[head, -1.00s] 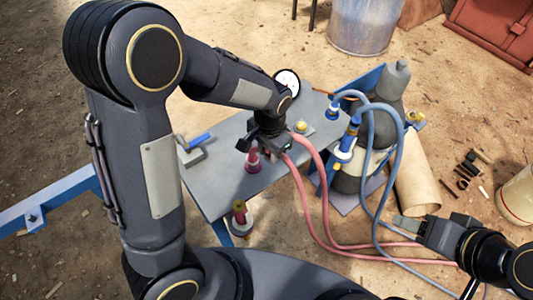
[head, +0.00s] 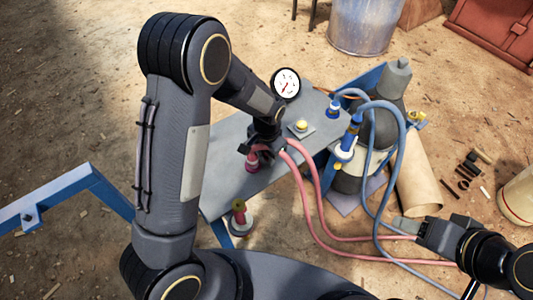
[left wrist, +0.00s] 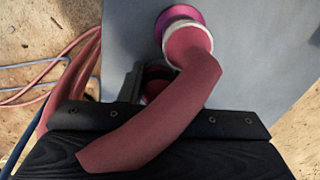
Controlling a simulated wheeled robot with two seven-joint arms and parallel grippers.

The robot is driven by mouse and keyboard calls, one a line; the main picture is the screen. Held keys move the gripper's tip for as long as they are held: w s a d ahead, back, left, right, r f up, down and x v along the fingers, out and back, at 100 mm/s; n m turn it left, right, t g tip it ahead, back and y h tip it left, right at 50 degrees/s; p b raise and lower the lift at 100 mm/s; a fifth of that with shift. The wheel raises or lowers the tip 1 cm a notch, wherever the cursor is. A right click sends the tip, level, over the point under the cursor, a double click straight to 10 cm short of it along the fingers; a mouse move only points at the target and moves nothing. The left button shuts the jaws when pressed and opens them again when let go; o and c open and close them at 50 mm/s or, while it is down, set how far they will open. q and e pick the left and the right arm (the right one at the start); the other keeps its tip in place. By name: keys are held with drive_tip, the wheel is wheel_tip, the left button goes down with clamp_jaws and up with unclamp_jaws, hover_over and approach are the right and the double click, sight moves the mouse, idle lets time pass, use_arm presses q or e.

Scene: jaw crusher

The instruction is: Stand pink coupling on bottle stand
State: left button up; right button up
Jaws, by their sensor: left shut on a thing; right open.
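My left gripper (head: 262,146) is low over the grey table and shut on the pink coupling, which its jaws and the pink hose largely hide. In the left wrist view a thick pink hose (left wrist: 150,118) crosses the dark gripper. It ends at a pale collar over a magenta ring (left wrist: 168,20). A pink fitting (head: 252,162) shows beside the jaws in the head view. A pink post with a yellowish top (head: 239,212) stands on a pale round base near the table's front edge. I cannot tell which part is the bottle stand. My right gripper (head: 408,226) is open, off to the right.
The grey table (head: 228,180) also holds a yellow button (head: 301,125) and a round gauge (head: 286,84). A grey gas bottle (head: 388,115) stands to the right, with blue hoses (head: 401,145) in front. Pink hoses (head: 325,236) trail over the ground.

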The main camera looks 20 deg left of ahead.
use_arm(q)
drive_tip(key=shift+f, duration=0.2)
drive_tip(key=o, duration=1)
drive_tip(key=shift+r, duration=0.2)
